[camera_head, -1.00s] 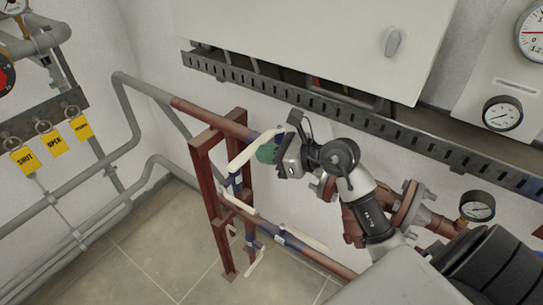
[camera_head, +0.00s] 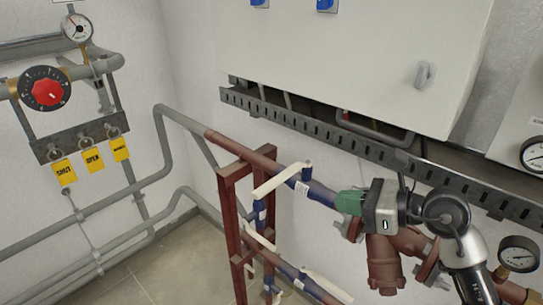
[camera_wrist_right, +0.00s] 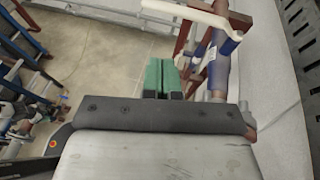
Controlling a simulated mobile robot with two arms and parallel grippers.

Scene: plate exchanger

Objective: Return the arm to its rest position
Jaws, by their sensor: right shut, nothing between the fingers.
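My right gripper (camera_head: 350,201) is at the right in the head view, its green fingers pointing left in front of the pipework. It is shut and holds nothing. In the right wrist view its two green fingers (camera_wrist_right: 162,79) lie side by side, with the tiled floor behind them. The blue valve section of the pipe (camera_head: 318,193) with a white lever handle (camera_head: 281,180) is left of the fingers in the head view. I cannot tell the exact gap between fingers and pipe. My left gripper is in neither view.
A red-brown frame (camera_head: 229,228) carries the pipes. A white cabinet (camera_head: 350,62) and a slotted grey rail (camera_head: 300,125) are above the arm. A gauge (camera_head: 519,254) stands at the lower right. Yellow tags (camera_head: 93,160) and a red knob (camera_head: 47,92) are at the left.

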